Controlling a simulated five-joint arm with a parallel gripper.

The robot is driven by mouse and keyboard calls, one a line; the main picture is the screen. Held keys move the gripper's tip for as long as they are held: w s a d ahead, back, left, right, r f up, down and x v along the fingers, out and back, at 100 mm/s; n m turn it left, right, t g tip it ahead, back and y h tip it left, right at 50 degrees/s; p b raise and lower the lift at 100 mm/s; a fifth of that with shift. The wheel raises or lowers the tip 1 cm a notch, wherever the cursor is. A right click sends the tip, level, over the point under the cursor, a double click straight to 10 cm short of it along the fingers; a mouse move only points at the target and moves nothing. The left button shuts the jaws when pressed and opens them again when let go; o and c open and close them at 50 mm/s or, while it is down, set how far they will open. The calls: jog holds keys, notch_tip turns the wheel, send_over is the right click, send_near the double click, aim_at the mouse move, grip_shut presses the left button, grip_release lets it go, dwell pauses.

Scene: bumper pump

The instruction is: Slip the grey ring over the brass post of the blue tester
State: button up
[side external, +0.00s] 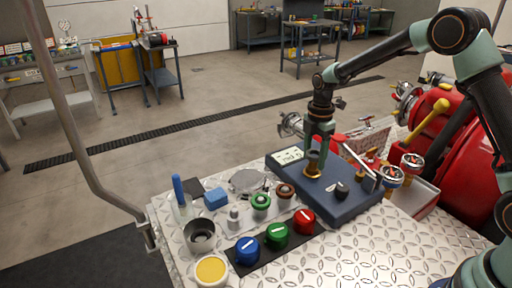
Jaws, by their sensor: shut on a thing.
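The blue tester (340,203) is a flat blue box on the metal-plate bench, with a white label, a dark knob and a gauge on its top. Its brass post (312,171) rises from the top, and only its lower part shows clearly. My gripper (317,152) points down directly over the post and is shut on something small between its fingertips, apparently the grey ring. The fingers hide most of the ring. I cannot tell whether it is around the post or just above it.
Blue (247,250), green (277,235) and red (303,221) knobbed caps stand on a black strip in front of the tester. A dark cup (200,236) and a yellow-filled dish (211,270) stand at left. Red machinery (446,150) crowds the right. The bench front right is clear.

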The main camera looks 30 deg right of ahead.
aim_at(314, 168)
jog(key=shift+f, duration=1.85)
dwell(1.1)
jog(key=o, duration=1.1)
jog(key=shift+s, duration=0.2)
jog(key=shift+c, duration=0.5)
jog(key=shift+o, duration=0.6)
jog(key=shift+w+r, duration=0.15)
jog(key=shift+r, duration=1.65)
jog(key=shift+w+r, duration=0.1)
jog(key=shift+r, duration=2.25)
